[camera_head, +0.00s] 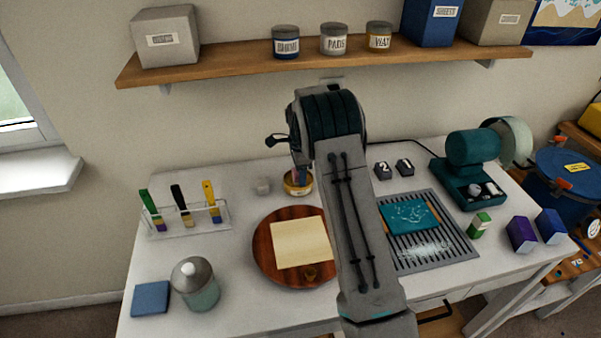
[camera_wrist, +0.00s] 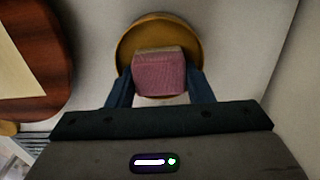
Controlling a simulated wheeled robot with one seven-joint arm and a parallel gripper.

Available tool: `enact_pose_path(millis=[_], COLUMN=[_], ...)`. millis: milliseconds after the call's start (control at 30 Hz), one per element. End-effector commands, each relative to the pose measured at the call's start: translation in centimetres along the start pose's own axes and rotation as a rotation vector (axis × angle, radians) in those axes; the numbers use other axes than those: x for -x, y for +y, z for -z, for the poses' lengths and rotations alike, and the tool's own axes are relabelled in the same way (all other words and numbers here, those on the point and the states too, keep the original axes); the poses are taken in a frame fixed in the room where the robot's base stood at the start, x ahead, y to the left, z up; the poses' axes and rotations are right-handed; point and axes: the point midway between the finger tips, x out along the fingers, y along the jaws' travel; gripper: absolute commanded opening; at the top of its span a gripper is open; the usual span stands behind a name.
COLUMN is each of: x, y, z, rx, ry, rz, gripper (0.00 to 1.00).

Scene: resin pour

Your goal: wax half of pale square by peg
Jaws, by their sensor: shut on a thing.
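A pale square sheet (camera_head: 300,243) lies on a round red-brown board (camera_head: 262,247). My gripper (camera_wrist: 161,84) is shut on a pink block-shaped pad (camera_wrist: 158,70), with a blue finger on each side. The pad is over a round gold-coloured tin (camera_wrist: 127,48); I cannot tell whether it touches the tin's contents. In the head view the tin (camera_head: 298,188) stands behind the board, and my arm partly covers the scene. The board (camera_wrist: 45,95) and sheet (camera_wrist: 12,75) show at left in the wrist view.
A brush rack (camera_head: 188,220), a lidded jar (camera_head: 196,286) and a blue pad (camera_head: 150,298) are at left. A slotted tray (camera_head: 432,245) with a teal panel (camera_head: 409,214) is at right.

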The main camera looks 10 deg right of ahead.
Motion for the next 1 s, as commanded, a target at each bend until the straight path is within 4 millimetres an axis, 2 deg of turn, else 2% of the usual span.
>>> enact_pose_path(millis=[467, 1000], x=[0.1, 4.4], y=[0.1, 0.0], z=[0.0, 0.0], rx=[0.000, 0.001], ry=[0.000, 0.001], rz=[-0.004, -0.001], gripper=[0.28, 0.28])
